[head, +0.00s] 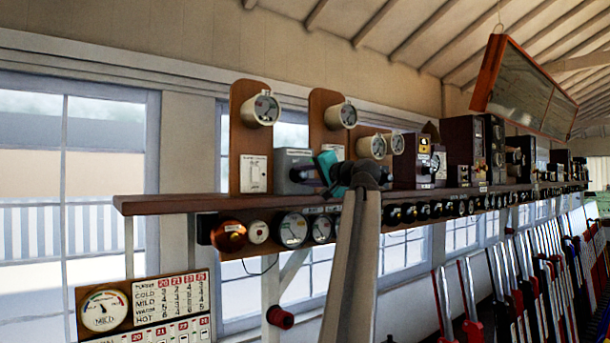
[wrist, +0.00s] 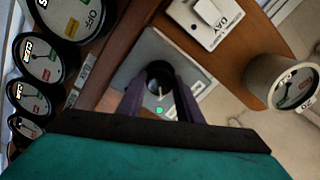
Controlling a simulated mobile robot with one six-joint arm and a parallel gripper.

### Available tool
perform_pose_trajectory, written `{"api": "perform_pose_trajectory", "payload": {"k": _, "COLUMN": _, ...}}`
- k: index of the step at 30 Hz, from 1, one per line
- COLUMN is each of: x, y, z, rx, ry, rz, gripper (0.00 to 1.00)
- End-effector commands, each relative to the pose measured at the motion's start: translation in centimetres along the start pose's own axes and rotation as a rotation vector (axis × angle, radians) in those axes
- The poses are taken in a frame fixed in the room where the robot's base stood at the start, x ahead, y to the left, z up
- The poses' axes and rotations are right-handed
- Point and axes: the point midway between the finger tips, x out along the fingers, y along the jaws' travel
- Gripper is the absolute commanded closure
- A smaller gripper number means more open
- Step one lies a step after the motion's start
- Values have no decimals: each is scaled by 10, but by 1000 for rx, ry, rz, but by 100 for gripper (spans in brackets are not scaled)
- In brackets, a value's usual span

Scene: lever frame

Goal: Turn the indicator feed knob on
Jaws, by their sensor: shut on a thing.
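A grey box (head: 293,165) with a white label on top stands on the wooden shelf; the label is too small to read. In the wrist view a round black knob (wrist: 160,73) with a light pointer mark sits on the face of this grey box (wrist: 146,48). My gripper (head: 312,172), with a teal body and dark purple fingers, reaches the front of the box. In the wrist view my gripper's fingers (wrist: 160,90) stand on either side of the knob and are shut on it. A small green dot shows just below the knob.
Round dials (head: 292,230) hang under the shelf (head: 150,203). More instruments (head: 423,160) stand to the right. Levers (head: 470,290) line the lower right.

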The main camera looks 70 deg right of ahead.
Motion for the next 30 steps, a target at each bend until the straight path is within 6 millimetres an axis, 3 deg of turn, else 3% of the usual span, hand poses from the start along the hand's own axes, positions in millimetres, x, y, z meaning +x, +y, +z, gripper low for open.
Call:
{"api": "perform_pose_trajectory", "payload": {"k": 12, "x": 0, "y": 0, "z": -1, "rx": 9, "ry": 2, "rz": 0, "gripper": 90}}
{"api": "perform_pose_trajectory", "payload": {"k": 13, "x": 0, "y": 0, "z": -1, "rx": 9, "ry": 2, "rz": 0, "gripper": 64}}
{"api": "perform_pose_trajectory", "payload": {"k": 16, "x": 0, "y": 0, "z": 0, "rx": 9, "ry": 2, "rz": 0, "gripper": 49}}
{"api": "perform_pose_trajectory", "payload": {"k": 30, "x": -6, "y": 1, "z": 0, "rx": 8, "ry": 1, "rz": 0, "gripper": 49}}
